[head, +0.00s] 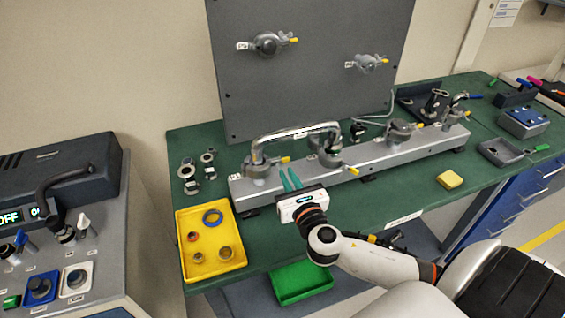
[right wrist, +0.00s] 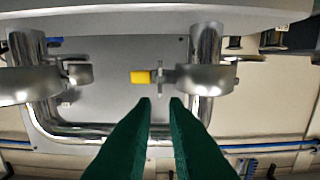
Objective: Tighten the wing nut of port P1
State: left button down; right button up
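The port P1 clamp (head: 257,168) sits at the left end of the grey rail, under one end of a bent metal pipe (head: 290,131). Its wing nut with a yellow tip (head: 285,159) sticks out to the right. In the right wrist view, which looks upside down, the yellow tip (right wrist: 141,77) lies just beyond my fingertips, left of the clamp (right wrist: 207,79). My right gripper (head: 289,178) has two green fingers with a narrow gap, empty. It also shows in the right wrist view (right wrist: 160,101), apart from the wing nut. My left gripper is not in view.
Another clamp (head: 330,158) with a yellow-tipped nut stands right of P1 under the pipe's other end. A yellow tray (head: 186,222) with rings lies at the front left. A grey panel (head: 330,25) rises behind. A yellow block (head: 449,180) lies front right.

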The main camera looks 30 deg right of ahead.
aim_at(281, 164)
jog(key=shift+p+x, duration=0.3)
jog(key=shift+x, duration=1.9)
jog(key=shift+c, duration=0.2)
grip_shut()
